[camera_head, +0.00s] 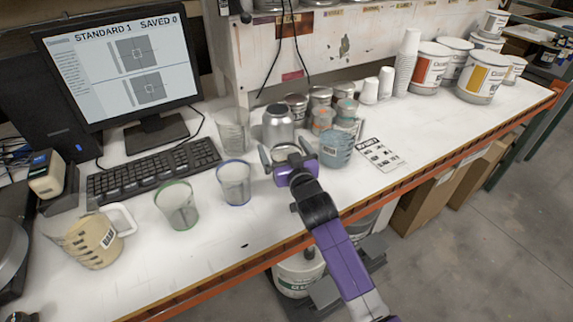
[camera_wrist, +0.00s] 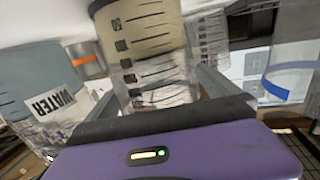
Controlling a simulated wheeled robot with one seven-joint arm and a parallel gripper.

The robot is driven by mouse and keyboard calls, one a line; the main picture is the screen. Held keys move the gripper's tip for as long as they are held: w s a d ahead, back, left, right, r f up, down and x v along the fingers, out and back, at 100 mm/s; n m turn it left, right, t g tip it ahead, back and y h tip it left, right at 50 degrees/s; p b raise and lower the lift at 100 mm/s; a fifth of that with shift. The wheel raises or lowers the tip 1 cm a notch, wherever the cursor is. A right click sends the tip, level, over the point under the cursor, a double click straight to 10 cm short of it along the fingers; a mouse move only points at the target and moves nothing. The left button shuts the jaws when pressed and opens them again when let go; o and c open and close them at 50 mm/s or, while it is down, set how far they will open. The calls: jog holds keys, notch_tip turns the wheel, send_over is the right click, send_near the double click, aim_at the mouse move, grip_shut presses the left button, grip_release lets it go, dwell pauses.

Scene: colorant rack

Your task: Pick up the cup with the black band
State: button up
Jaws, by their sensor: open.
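A clear cup with tick marks and beige contents (camera_wrist: 148,32) stands straight ahead in the wrist view, and a dark line shows at its rim. It looks like the cup with the black band. My gripper (camera_head: 284,158) is open, with one finger on each side of this cup. The fingers also show beside it in the wrist view (camera_wrist: 160,90). I cannot tell whether they touch it.
The blue-banded cup (camera_head: 234,183) stands just left, with the green-banded cup (camera_head: 176,206) beyond. A WATER-labelled cup (camera_head: 336,148) is close on the right. The front table edge (camera_head: 210,268) is near my arm.

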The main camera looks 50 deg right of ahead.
jog(key=c, duration=1.5)
jog(key=shift+o, duration=0.2)
jog(key=shift+r, duration=0.25)
notch_tip(320, 180, up, 20)
jog(key=shift+f+b, duration=0.25)
jog(key=shift+b, duration=0.1)
